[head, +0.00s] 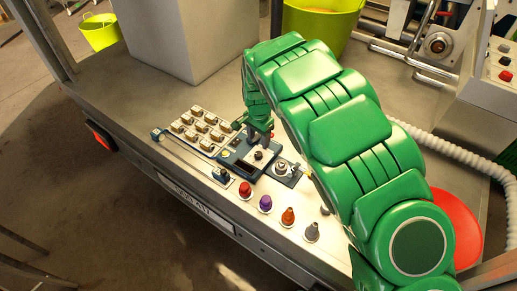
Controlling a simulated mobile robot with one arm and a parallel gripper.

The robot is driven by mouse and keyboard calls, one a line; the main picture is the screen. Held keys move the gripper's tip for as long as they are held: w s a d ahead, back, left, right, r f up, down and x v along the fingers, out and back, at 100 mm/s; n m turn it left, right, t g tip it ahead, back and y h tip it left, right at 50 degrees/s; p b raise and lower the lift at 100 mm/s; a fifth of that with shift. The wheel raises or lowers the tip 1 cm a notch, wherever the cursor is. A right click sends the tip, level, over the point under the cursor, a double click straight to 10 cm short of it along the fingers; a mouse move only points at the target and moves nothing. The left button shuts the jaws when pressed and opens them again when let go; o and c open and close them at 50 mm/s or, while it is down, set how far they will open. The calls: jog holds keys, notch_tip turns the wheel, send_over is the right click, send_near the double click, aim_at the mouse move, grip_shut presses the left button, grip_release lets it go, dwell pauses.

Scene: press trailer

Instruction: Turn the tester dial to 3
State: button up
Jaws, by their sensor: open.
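The tester looks like a flat dark blue box (234,168) on the grey trailer bed, with a pale panel on top. A small dark knob (259,155) on that panel appears to be its dial. Its numbers and pointer are too small to read. My gripper (264,139) points down over the far edge of the tester, close behind the knob. It is open with nothing seen between its fingers. Whether a fingertip touches the knob cannot be told. My green arm comes in from the right and hides part of the bed.
A tray of small blocks (203,129) lies left of the tester, and a slider rail (188,155) runs in front of it. A round metal fitting (282,168) is close on the right. Several coloured cones, including a red one (245,189), line the front edge. A grey box (190,45) stands behind.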

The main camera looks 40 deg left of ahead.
aim_at(259, 153)
jog(key=n, duration=1.3)
jog(key=shift+f, duration=3.9)
jog(key=c, duration=1)
jog(key=shift+c, duration=0.2)
